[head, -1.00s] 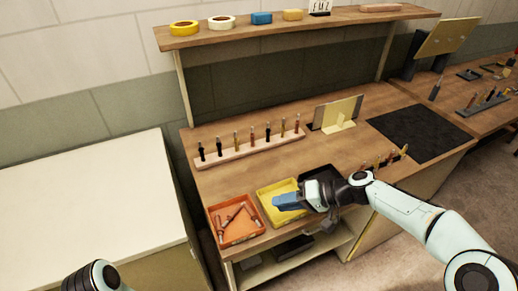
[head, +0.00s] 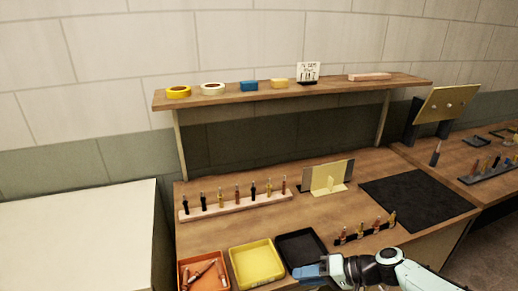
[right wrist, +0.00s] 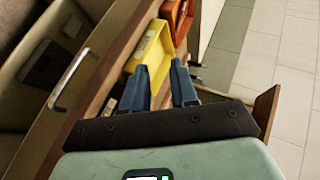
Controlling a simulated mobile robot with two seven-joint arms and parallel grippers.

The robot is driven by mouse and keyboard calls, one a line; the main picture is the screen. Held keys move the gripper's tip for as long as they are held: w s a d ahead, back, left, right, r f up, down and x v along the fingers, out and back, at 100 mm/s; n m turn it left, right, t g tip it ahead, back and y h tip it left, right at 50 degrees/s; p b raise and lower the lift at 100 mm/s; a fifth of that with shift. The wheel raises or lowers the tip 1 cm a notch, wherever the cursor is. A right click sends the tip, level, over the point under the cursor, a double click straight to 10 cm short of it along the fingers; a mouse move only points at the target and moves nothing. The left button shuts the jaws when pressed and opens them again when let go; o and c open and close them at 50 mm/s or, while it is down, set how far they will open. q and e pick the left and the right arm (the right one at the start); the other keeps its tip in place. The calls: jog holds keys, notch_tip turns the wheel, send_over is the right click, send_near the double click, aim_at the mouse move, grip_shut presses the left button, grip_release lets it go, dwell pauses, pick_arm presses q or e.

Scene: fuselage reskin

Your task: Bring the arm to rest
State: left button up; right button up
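My right gripper (head: 308,272) shows at the bottom of the head view, by the front of the black tray (head: 302,248). In the right wrist view its two blue fingers (right wrist: 162,88) stand apart with nothing held between them. The yellow tray (head: 257,264) looks empty and shows beyond the fingers in the right wrist view (right wrist: 148,48). The orange tray (head: 205,272) holds several reddish-brown pieces. My left gripper is in neither current view.
The wooden bench carries a rack (head: 235,203) of several upright tools, a cream bracket (head: 327,178), a dark mat (head: 417,199) and a small black rack (head: 365,232). A shelf (head: 300,92) spans above. A cabinet handle (right wrist: 72,78) shows in the right wrist view.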

jog(key=s+f+m+g+h+p, duration=0.15)
jog(key=s+f, duration=0.35)
jog(key=f, duration=0.8)
jog(key=s+f+m+g+h, duration=0.1)
jog(key=s+f+m+h, duration=0.2)
jog(key=f, duration=1)
pick_arm(q)
jog(key=r, duration=0.1)
jog(key=w+r+p, duration=0.2)
jog(key=r, duration=0.1)
jog(key=shift+a, duration=0.1)
jog(key=shift+c, duration=1.1)
jog(key=shift+s, duration=0.1)
pick_arm(e)
jog(key=s+f+g+h, duration=0.1)
jog(key=s+f, duration=0.4)
jog(key=s, duration=0.6)
jog(key=s+f+h, duration=0.2)
jog(key=s+f, duration=0.3)
jog(key=s, duration=0.6)
jog(key=shift+s+f+n+g+h, duration=0.2)
jog(key=shift+f+n+g+h, duration=0.15)
jog(key=shift+n, duration=0.1)
pick_arm(q)
jog(key=shift+s+a, duration=0.1)
